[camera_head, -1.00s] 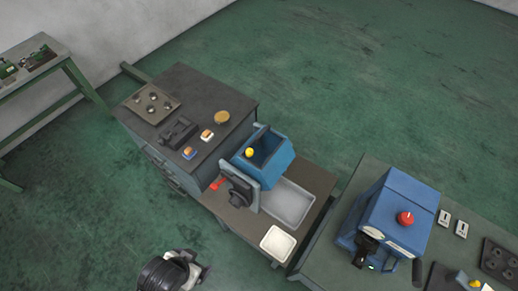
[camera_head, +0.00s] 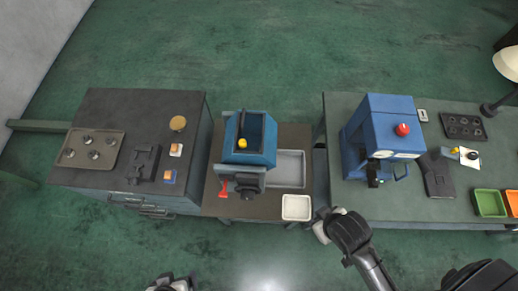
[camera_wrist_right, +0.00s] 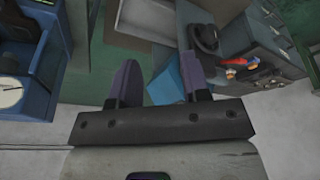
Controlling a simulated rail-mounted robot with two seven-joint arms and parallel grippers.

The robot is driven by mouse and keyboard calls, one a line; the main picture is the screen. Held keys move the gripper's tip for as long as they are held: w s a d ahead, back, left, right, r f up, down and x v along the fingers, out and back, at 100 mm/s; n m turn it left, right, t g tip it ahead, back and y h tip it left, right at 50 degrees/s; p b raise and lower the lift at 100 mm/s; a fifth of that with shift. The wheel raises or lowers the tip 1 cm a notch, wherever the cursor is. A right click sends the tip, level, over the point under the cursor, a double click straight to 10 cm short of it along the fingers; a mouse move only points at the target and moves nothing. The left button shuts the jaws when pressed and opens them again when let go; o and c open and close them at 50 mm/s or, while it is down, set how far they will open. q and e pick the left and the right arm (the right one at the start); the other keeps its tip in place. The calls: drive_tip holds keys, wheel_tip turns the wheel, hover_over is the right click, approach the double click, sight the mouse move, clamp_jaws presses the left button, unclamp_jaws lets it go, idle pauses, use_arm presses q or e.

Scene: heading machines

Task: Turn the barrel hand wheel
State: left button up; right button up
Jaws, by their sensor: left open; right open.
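A blue barrel machine (camera_head: 250,140) with a yellow knob stands on the middle bench in the head view. A dark hand wheel (camera_head: 247,190) is on its front, beside a red handle (camera_head: 224,188). A dark round part that looks like this wheel shows in the right wrist view (camera_wrist_right: 204,38), near a red piece. My left gripper (camera_head: 172,284) is at the bottom edge, below the bench and apart from the wheel; its fingers are hardly visible. My right gripper (camera_wrist_right: 159,58) is open and empty. In the head view its arm reaches in from the right, its end right of the white tray.
A white tray (camera_head: 296,207) and a grey tray (camera_head: 290,168) lie right of the barrel machine. A dark cabinet (camera_head: 100,120) stands on the left. Another blue machine (camera_head: 383,135) with a red knob stands on the right bench. Green floor is open in front.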

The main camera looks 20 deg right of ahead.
use_arm(q)
drive_tip(key=shift+a, duration=0.35)
use_arm(e)
drive_tip(key=shift+w+a+r, duration=0.1)
drive_tip(key=shift+w+a, duration=0.1)
drive_tip(key=shift+a, duration=0.15)
